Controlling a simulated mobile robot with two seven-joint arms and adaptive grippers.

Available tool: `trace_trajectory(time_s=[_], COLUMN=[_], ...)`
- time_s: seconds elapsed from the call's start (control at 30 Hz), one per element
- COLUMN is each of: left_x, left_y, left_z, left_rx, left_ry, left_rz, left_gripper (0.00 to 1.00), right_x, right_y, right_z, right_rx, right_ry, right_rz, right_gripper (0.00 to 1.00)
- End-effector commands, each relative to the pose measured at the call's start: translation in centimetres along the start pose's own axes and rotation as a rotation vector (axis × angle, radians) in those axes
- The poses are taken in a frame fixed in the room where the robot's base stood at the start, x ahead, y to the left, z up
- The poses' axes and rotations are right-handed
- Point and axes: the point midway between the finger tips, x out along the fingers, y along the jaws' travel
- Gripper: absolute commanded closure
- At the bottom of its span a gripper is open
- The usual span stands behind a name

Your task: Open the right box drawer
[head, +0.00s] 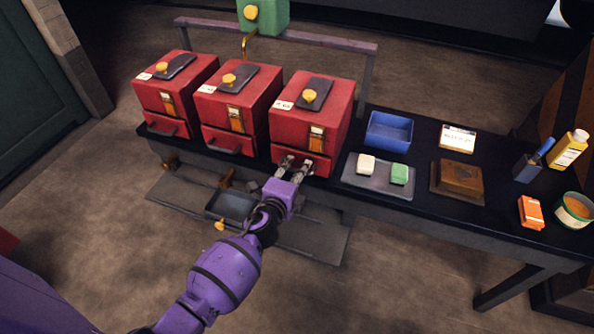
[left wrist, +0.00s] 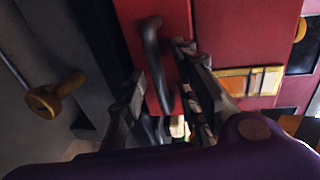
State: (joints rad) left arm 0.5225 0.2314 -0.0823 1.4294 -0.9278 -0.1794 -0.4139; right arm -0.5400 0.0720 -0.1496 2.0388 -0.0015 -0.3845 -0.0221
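The right red box (head: 311,108) stands on the dark bench, third in a row of red boxes. Its drawer (head: 321,168) is low on its front and looks shut. In the left wrist view the red drawer front (left wrist: 175,18) carries a dark curved handle (left wrist: 153,55). My left gripper (head: 295,167) is at this drawer and hides the handle in the head view. In the left wrist view its fingers (left wrist: 160,85) are apart, one on each side of the handle. Contact with the handle cannot be told. My right gripper is not in view.
The left box (head: 174,98) and middle box (head: 238,108) stand beside it. A grey tray (head: 377,183) with a white and a green block, a blue bin (head: 389,131) and a brown block (head: 459,182) lie to the right. A brass knob (head: 220,226) is below the bench edge.

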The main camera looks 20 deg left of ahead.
Motion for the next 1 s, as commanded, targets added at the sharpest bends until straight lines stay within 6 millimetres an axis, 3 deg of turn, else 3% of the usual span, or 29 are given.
trace_trajectory(time_s=[0.3, 0.53, 1.0], left_x=[0.4, 0.4, -0.4], left_y=[0.0, 0.0, 0.3], left_z=[0.0, 0.0, 0.0], left_rx=[-0.001, -0.002, -0.002], left_ry=[0.0, -0.001, -0.001], left_rz=[0.0, 0.001, 0.002], left_gripper=[0.71, 1.0, 1.0], right_x=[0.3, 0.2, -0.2], right_y=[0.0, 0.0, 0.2], right_z=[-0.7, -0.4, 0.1], right_rx=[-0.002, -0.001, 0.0], right_ry=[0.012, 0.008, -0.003], right_rz=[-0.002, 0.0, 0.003], right_gripper=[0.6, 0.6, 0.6])
